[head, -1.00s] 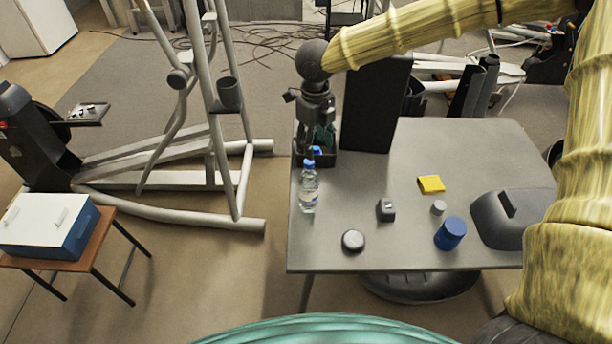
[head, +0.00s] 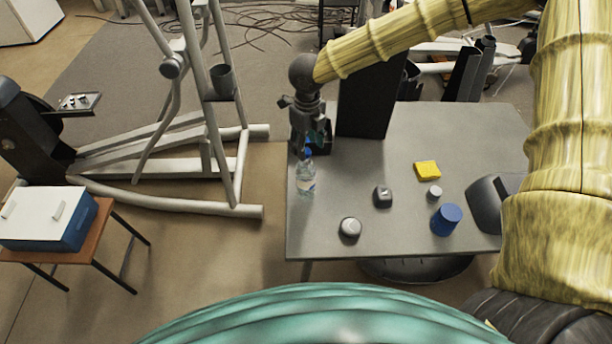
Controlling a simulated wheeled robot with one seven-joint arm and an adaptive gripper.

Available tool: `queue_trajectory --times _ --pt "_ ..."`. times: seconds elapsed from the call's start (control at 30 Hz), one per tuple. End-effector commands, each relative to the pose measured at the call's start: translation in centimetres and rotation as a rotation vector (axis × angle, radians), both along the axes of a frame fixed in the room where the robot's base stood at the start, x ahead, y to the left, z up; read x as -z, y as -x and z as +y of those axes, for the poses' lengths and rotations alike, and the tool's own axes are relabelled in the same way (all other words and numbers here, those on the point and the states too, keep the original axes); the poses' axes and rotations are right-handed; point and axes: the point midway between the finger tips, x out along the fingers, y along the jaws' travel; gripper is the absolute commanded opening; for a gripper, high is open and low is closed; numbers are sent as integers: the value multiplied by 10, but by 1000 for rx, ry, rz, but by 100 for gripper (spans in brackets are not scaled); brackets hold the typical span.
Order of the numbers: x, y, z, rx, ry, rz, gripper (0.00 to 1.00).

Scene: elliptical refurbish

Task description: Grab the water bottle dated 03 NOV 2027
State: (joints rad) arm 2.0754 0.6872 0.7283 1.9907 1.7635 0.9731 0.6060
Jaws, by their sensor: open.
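A clear water bottle (head: 306,178) with a blue cap stands upright on the grey table (head: 340,243) near its left edge. Its label is too small for me to read a date. My gripper (head: 306,145) is open, just above and behind the bottle's cap, close to it in the picture. I cannot tell whether the fingers touch it. My gripper partly covers a dark bin at the back left of the table, and its contents are mostly hidden.
A black upright panel (head: 366,98) stands beside my gripper. A yellow pad (head: 428,170), a small dark block (head: 382,196), a round puck (head: 350,228), a small grey cylinder (head: 434,193) and a blue container (head: 446,219) are on the table. An elliptical frame (head: 215,150) stands left.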

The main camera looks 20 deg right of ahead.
Motion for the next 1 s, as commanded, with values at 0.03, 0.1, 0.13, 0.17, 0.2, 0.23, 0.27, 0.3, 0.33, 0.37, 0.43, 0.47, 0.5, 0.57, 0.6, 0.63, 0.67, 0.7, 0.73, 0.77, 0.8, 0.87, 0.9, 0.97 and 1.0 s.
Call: queue_trajectory --times 0.03,0.1,0.13,0.17,0.2,0.23,0.27,0.3,0.33,0.37,0.43,0.47,0.5,0.57,0.6,0.63,0.67,0.7,0.73,0.77,0.8,0.87,0.9,0.97,1.0 --pt "3 0 2 -2 1 2 53" --pt "11 0 4 -3 1 3 53" --pt "14 0 4 -4 1 3 53" --pt "18 0 4 -3 1 3 53" --pt "22 0 4 -3 1 2 53" --pt "25 0 4 -2 0 2 53" --pt "27 -1 4 -2 0 1 53" --pt "30 -1 4 -2 0 1 53" --pt "32 -1 4 -3 0 1 53" --pt "33 -1 4 -3 0 1 53" --pt "35 -1 4 -3 1 0 53" --pt "35 -1 4 -3 1 0 53" --pt "35 -1 4 -3 1 0 53" --pt "35 -1 4 -3 1 0 53" --pt "35 -1 4 -3 1 0 53" --pt "35 -1 4 -3 1 0 53" --pt "35 -1 4 -3 1 0 51" --pt "35 -1 4 -3 1 0 44" --pt "35 -1 4 -3 1 0 38" --pt "35 -1 4 -3 0 0 33" --pt "35 -1 4 -3 0 0 26" --pt "35 -1 4 -3 0 0 15" --pt "35 -1 4 -3 0 0 7" --pt "35 -1 4 -3 0 0 0" --pt "35 -1 4 -3 0 0 0"
